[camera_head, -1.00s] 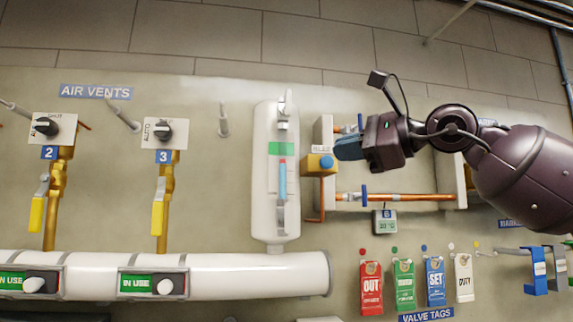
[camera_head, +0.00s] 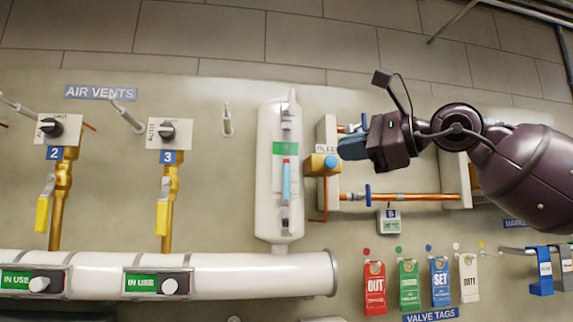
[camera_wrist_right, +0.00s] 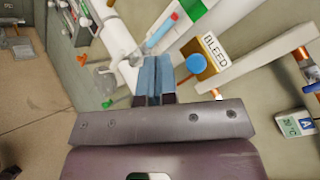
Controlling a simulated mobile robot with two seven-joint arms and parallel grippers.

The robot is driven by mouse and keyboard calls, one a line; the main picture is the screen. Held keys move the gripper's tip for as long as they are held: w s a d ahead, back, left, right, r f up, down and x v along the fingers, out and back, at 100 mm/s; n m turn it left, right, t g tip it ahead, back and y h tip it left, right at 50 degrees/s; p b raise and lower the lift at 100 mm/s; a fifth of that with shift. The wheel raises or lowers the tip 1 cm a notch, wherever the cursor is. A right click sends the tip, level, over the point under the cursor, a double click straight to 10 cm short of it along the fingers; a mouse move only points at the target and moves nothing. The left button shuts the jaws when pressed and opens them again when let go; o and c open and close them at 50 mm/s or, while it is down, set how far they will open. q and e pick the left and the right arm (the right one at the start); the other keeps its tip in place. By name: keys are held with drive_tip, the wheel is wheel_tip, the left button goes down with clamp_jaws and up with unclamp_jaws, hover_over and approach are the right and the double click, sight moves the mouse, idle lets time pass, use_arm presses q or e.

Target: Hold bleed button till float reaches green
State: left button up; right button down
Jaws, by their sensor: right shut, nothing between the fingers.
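The bleed box (camera_head: 314,166) is a yellow-orange block on the wall with a round blue button (camera_head: 331,162). Left of it stands a white vessel (camera_head: 266,200) with a gauge. The float (camera_head: 287,182) is a blue bar with a red top, just below the green band (camera_head: 286,148). My right gripper (camera_head: 342,147) is shut and empty, its blue fingertips close to the button's upper right. In the wrist view the shut fingers (camera_wrist_right: 154,62) show left of the blue button (camera_wrist_right: 195,63), apart from it in the picture. My left gripper is out of view.
Copper pipes (camera_head: 420,196) and a small display (camera_head: 390,222) lie right of the box. Valve tags (camera_head: 408,284) hang below. Air vent valves (camera_head: 165,185) stand to the left, above a thick white pipe (camera_head: 220,272).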

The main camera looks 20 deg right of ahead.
sight(331, 162)
idle(0.7)
drive_tip(key=s+b, duration=0.1)
drive_tip(key=s, duration=0.1)
drive_tip(key=s+b, duration=0.1)
drive_tip(key=shift+s+a+b, duration=0.35)
drive_tip(key=shift+a, duration=0.05)
idle(0.5)
drive_tip(key=w+d+p, duration=0.2)
drive_tip(key=w, duration=0.6)
drive_tip(key=shift+w, duration=0.3)
